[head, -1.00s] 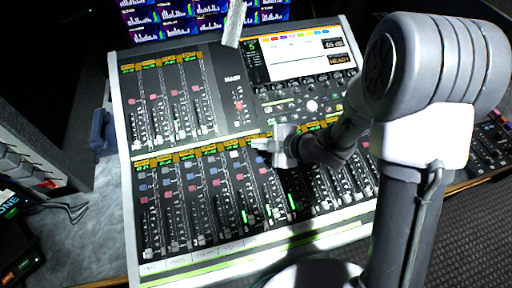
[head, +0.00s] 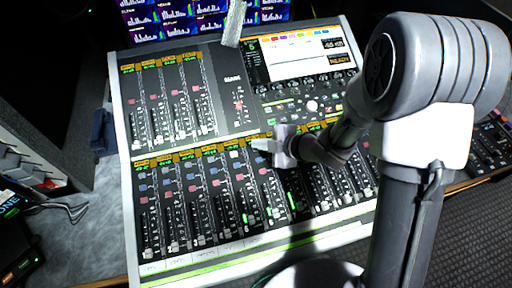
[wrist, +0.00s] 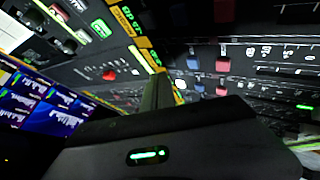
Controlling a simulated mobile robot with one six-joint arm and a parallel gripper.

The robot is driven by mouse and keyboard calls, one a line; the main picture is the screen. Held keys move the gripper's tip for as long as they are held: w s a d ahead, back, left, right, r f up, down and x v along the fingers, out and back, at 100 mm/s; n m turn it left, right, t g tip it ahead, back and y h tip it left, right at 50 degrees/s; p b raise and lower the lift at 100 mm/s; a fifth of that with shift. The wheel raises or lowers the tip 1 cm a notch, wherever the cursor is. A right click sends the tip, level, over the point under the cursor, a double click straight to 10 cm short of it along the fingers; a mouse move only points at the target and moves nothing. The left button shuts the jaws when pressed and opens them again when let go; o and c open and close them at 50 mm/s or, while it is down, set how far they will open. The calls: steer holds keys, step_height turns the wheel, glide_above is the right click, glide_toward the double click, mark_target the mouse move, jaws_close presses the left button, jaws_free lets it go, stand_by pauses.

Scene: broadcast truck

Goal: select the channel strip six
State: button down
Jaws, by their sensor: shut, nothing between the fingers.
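The mixing console (head: 222,90) has a lower bank of channel strips with yellow displays, coloured buttons and faders. Counted from the left in that bank, the sixth strip (head: 268,188) appears to lie below my gripper in the head view; its top is partly hidden by the gripper. My gripper (head: 256,145) is shut and empty, pointing left over the top edge of the lower bank. In the wrist view, the shut fingers (wrist: 158,92) point at the console near yellow displays, with red and blue buttons (wrist: 222,65) to the right. I cannot tell whether the fingertips touch the panel.
The console screen (head: 300,58) and knobs sit at the upper right. A pale strip-like object (head: 234,24) stands at the console's back edge. Monitors (head: 185,12) are behind. Another dark panel (head: 490,145) lies at the right.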

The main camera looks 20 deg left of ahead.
mark_target(260, 155)
stand_by(0.3)
steer(key=shift+w+f+b, duration=0.1)
steer(key=shift+f+b, duration=0.3)
steer(key=shift+f+b, duration=0.35)
steer(key=shift+f, duration=0.05)
stand_by(0.5)
steer(key=shift+r, duration=0.15)
steer(key=shift+r+p, duration=0.7)
steer(key=r+p, duration=0.2)
steer(key=r, duration=0.1)
steer(key=r+p, duration=0.2)
steer(key=shift+s+d, duration=0.2)
steer(key=shift+s, duration=0.15)
